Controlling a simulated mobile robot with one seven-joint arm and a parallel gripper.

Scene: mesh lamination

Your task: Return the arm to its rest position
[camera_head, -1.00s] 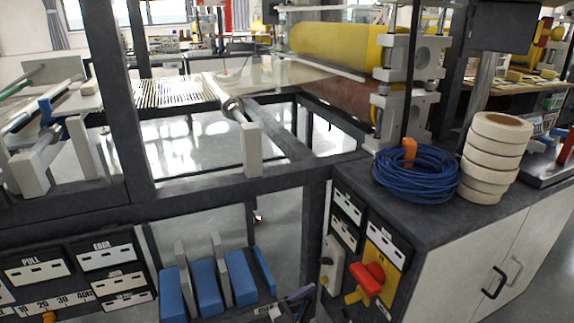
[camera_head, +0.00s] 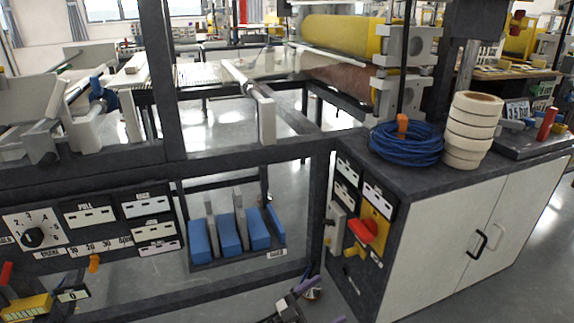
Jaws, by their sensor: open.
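My gripper (camera_head: 318,302) shows at the bottom edge, right of centre, as a dark body with two purple fingers. The fingers stand apart, and I see nothing held between them. It hangs low over the grey floor, in front of the machine's lower frame and left of the white cabinet (camera_head: 440,250). Most of my arm is out of view below the picture.
The dark machine frame (camera_head: 240,152) spans the middle, with a rack of blue blocks (camera_head: 228,232) below it. A control panel (camera_head: 75,225) is at left. A blue cable coil (camera_head: 405,148) and tape rolls (camera_head: 470,128) sit on the cabinet. Floor is clear at bottom centre.

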